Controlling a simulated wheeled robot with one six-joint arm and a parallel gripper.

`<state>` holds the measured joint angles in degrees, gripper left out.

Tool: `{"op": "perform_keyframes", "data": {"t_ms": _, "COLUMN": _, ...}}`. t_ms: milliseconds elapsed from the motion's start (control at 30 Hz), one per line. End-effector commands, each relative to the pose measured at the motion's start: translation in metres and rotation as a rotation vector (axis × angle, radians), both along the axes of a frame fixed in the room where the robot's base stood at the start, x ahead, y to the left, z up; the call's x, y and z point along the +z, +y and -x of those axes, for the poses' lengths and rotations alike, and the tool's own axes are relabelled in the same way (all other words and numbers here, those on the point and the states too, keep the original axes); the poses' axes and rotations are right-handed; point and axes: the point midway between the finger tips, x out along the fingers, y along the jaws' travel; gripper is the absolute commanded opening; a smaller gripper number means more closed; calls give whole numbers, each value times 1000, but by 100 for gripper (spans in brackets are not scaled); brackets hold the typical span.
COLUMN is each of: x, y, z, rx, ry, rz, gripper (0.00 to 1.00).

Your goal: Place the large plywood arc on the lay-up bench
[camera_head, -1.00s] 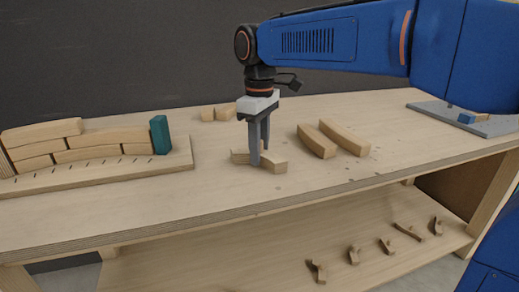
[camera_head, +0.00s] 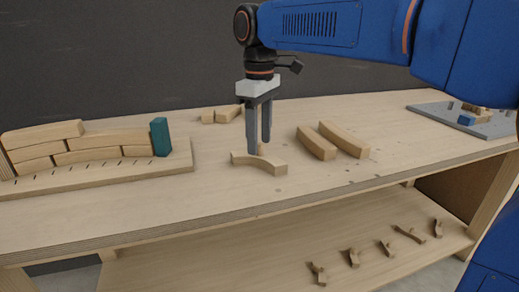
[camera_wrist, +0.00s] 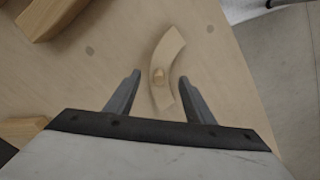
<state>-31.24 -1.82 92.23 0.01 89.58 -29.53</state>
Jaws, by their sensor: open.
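A curved plywood arc (camera_head: 270,165) lies flat on the wooden bench top (camera_head: 215,205). A small round knob stands on its middle, clear in the wrist view, where the arc (camera_wrist: 167,50) runs between my fingers. My gripper (camera_head: 260,149) is open and empty just above the arc, with its two fingers pointing down, one to each side of the knob. In the wrist view my gripper (camera_wrist: 158,82) shows a gap on both sides of the arc. Which arc counts as the large one, I cannot tell for sure.
Two thicker curved blocks (camera_head: 345,139) lie to the right. Small wooden blocks (camera_head: 222,115) lie behind. A stacked curved form with a teal end block (camera_head: 160,137) stands at the left. A grey board (camera_head: 495,128) with small pieces is at the right. Several small pieces lie on the lower shelf (camera_head: 260,262).

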Motion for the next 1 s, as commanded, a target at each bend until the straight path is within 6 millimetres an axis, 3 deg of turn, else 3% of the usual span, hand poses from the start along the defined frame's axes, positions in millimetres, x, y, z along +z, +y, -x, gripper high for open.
{"op": "perform_keyframes", "data": {"t_ms": 200, "x": 43, "y": 0, "z": -1, "rx": 0, "ry": -2, "rz": -1, "gripper": 48}}
{"op": "perform_keyframes", "data": {"t_ms": 400, "x": 69, "y": 0, "z": 0, "rx": 0, "ry": -1, "rz": 0, "gripper": 48}}
{"op": "perform_keyframes", "data": {"t_ms": 600, "x": 78, "y": 0, "z": 0, "rx": 0, "ry": 0, "rz": -1, "gripper": 48}}
{"op": "perform_keyframes", "data": {"t_ms": 1000, "x": 79, "y": 0, "z": 0, "rx": 0, "ry": 0, "rz": 0, "gripper": 48}}
